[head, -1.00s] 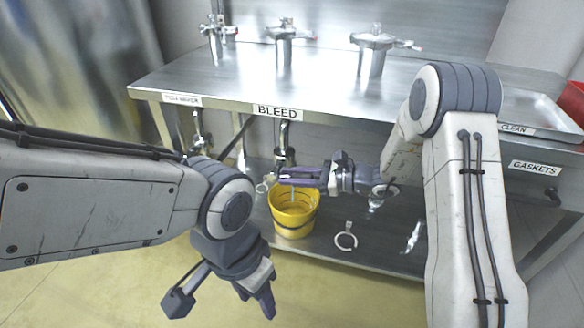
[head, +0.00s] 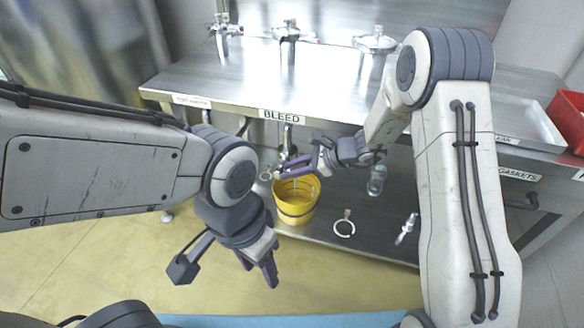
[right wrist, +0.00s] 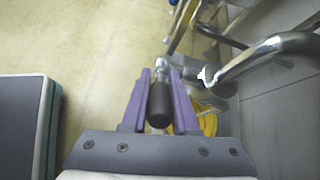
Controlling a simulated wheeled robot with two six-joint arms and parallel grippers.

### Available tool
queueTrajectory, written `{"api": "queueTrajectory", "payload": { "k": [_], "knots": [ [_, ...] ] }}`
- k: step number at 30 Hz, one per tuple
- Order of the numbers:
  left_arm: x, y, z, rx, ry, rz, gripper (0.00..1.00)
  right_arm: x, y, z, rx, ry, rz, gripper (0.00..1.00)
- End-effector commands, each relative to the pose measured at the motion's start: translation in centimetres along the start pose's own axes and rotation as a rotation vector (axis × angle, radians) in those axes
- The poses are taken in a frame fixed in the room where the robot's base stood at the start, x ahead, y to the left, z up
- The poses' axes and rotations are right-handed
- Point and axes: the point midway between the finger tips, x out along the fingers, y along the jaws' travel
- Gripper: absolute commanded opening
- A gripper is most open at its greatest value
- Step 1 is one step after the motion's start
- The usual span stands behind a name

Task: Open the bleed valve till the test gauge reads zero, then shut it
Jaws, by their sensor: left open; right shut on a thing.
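My right gripper (head: 290,166) is below the shelf marked BLEED (head: 282,116), just over the yellow bucket (head: 297,211). In the right wrist view its purple fingers (right wrist: 160,82) are shut on a black lever handle (right wrist: 160,106) with a metal end, which I take for the bleed valve's handle. A thin pale streak shows at the bucket's mouth; I cannot tell whether it is liquid. My left gripper (head: 224,268) is open and empty, at the lower left, apart from the bench. No test gauge face can be read.
Metal housings, including a right one (head: 376,43), stand on the steel bench. A ring (head: 344,228) and a clear jar (head: 377,180) are at the lower shelf. A red bin (head: 568,118) stands at right. Bent pipes (right wrist: 275,55) run close beside my right gripper.

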Motion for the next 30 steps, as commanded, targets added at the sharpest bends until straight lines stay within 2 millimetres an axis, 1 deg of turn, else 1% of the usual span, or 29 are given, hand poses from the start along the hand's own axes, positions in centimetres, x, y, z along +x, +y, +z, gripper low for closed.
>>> {"api": "queueTrajectory", "payload": {
  "k": [5,6,8,9,17,20,23,27,30],
  "knots": [
    [0.0,0.0,0.0,0.000,0.000,0.000,0.50,-0.1,-0.1,-0.1,0.000,0.002,-0.002,0.00],
    [0.0,0.0,0.0,0.000,0.000,0.000,0.50,-0.1,-0.1,-0.1,0.000,0.002,-0.002,0.31],
    [0.0,0.0,0.0,0.000,0.000,0.000,0.50,-0.1,-0.1,-0.1,0.000,0.002,-0.002,0.54],
    [0.0,0.0,0.0,0.000,0.000,0.000,0.50,-0.1,-0.1,-0.1,0.000,0.002,-0.002,0.57],
    [0.0,0.0,0.0,0.000,0.000,0.000,0.50,0.0,0.0,0.0,-0.001,0.000,0.000,0.57],
    [-0.1,0.0,0.0,0.000,0.000,0.000,0.50,-0.6,-0.1,0.0,0.000,-0.001,-0.002,0.57],
    [-0.4,0.0,0.0,0.000,0.000,0.000,0.50,-1.9,-0.1,0.1,0.001,0.000,-0.003,0.57],
    [-0.8,0.1,0.0,0.000,0.000,0.000,0.50,-4.5,-0.2,0.1,0.001,0.000,-0.005,0.57],
    [-1.0,0.1,-0.1,0.000,0.000,0.000,0.50,-6.0,-0.1,0.0,0.001,0.001,-0.004,0.57]
  ]
}}
